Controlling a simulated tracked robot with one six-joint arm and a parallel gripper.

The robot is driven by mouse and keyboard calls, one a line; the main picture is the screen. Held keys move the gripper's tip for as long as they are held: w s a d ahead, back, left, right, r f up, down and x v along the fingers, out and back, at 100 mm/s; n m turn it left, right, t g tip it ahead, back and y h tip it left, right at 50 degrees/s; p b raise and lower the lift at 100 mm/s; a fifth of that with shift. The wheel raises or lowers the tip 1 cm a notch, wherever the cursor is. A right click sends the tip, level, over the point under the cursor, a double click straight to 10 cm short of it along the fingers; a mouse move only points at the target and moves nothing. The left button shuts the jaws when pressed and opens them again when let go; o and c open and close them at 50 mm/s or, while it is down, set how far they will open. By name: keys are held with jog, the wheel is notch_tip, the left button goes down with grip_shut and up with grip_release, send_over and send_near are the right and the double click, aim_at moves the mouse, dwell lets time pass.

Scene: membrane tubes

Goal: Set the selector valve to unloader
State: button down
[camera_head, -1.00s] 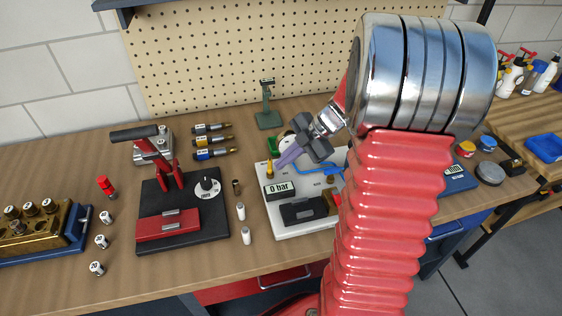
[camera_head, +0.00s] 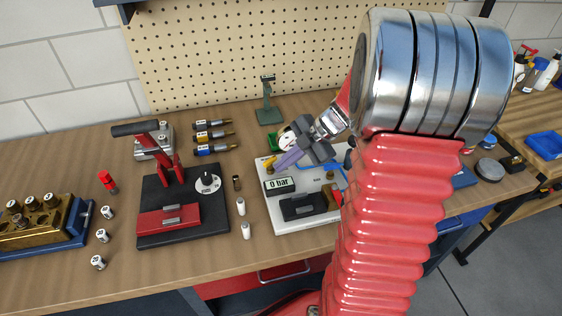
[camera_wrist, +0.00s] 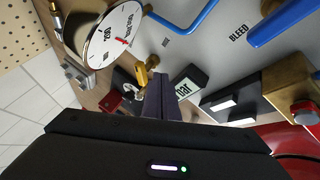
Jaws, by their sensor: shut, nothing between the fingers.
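My gripper (camera_head: 284,160) is shut and empty, over the left back part of a white test panel (camera_head: 283,226). In the wrist view its fingers (camera_wrist: 164,84) point at the panel beside a yellow and brass fitting (camera_wrist: 146,72); I cannot tell whether they touch. A blue lever (camera_wrist: 284,22) lies near the word BLEED at upper right. A round dial gauge (camera_wrist: 112,35) is at upper left. I can read no unloader mark and cannot tell which part is the selector valve. My arm hides the panel's right side in the head view.
The panel also carries a 0 bar display (camera_head: 279,185) and a black block (camera_head: 303,206). Left of it stand small white cylinders (camera_head: 241,206) and a black base (camera_head: 182,233) with a knob and red lever tool. A green stand (camera_head: 268,113) is behind.

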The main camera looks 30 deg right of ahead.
jog(key=s, duration=0.1)
jog(key=s+d, duration=0.1)
jog(key=shift+s+d+r, duration=0.1)
jog(key=shift+s+r, duration=0.2)
jog(key=v, duration=0.9)
jog(key=shift+r, duration=0.1)
